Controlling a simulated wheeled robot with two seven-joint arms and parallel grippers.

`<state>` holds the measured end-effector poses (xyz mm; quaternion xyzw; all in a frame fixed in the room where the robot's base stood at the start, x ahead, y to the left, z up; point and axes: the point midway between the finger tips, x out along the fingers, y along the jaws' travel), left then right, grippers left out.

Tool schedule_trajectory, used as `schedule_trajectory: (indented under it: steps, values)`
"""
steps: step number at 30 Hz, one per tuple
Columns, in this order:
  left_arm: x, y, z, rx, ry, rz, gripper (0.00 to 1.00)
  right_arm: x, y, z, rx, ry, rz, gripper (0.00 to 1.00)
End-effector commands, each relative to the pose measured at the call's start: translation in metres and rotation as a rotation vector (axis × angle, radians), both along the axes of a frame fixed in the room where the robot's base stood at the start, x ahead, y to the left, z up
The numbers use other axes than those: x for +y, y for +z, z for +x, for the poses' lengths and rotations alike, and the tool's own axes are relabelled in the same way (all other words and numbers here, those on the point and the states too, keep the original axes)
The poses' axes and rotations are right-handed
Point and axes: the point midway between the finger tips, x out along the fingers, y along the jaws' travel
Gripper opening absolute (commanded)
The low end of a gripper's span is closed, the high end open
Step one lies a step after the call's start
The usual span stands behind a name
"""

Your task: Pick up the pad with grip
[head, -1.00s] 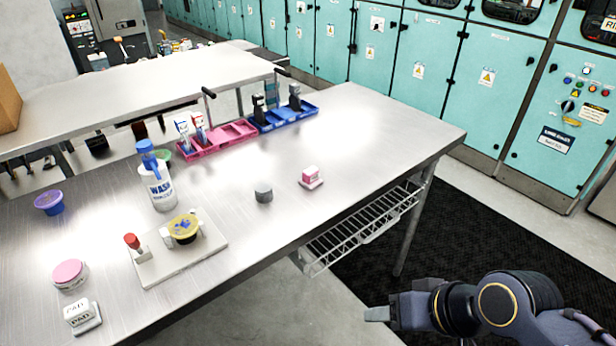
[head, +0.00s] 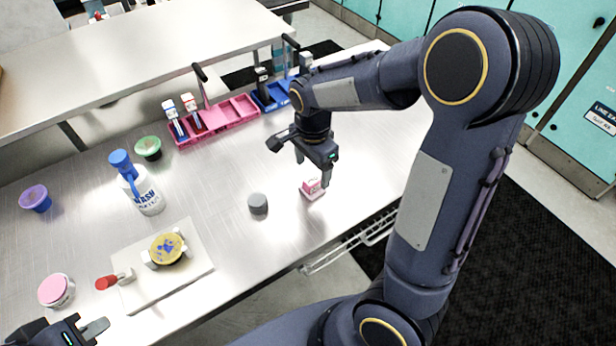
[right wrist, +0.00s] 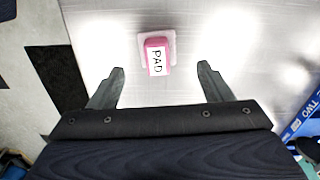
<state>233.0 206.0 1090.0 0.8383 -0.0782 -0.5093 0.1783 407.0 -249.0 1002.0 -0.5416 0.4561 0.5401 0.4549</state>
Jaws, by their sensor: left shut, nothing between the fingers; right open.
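My left gripper (head: 95,328) is shut and empty at the bottom left corner.
A grey cylinder (head: 258,204) stands left of the pad. A board (head: 200,263) holds a yellow-topped dish and a red-handled piece. A wash bottle (head: 145,192), small tubs, a pink tray (head: 240,108) and a blue tray (head: 272,98) stand around the table.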

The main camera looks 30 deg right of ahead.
Motion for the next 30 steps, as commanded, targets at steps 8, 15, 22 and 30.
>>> schedule_trajectory:
  steps: [8, 15, 22, 30]
  values:
    - [0.0, 0.009, 0.0, 0.0, 0.0, 0.0, 0.0, 0.002, -0.038, -0.005, 0.006, 0.001, 0.001, 0.73]
    - [0.0, 0.009, 0.0, 0.0, 0.0, 0.0, 0.0, 0.002, -0.057, -0.004, 0.0, 0.001, 0.002, 0.73]
    - [0.0, 0.009, 0.0, 0.0, 0.0, 0.0, 0.0, 0.002, -0.057, -0.004, -0.001, 0.002, 0.002, 0.66]
    - [0.0, 0.009, 0.0, 0.0, 0.0, 0.0, 0.0, 0.002, -0.057, -0.004, -0.001, 0.002, 0.002, 0.31]
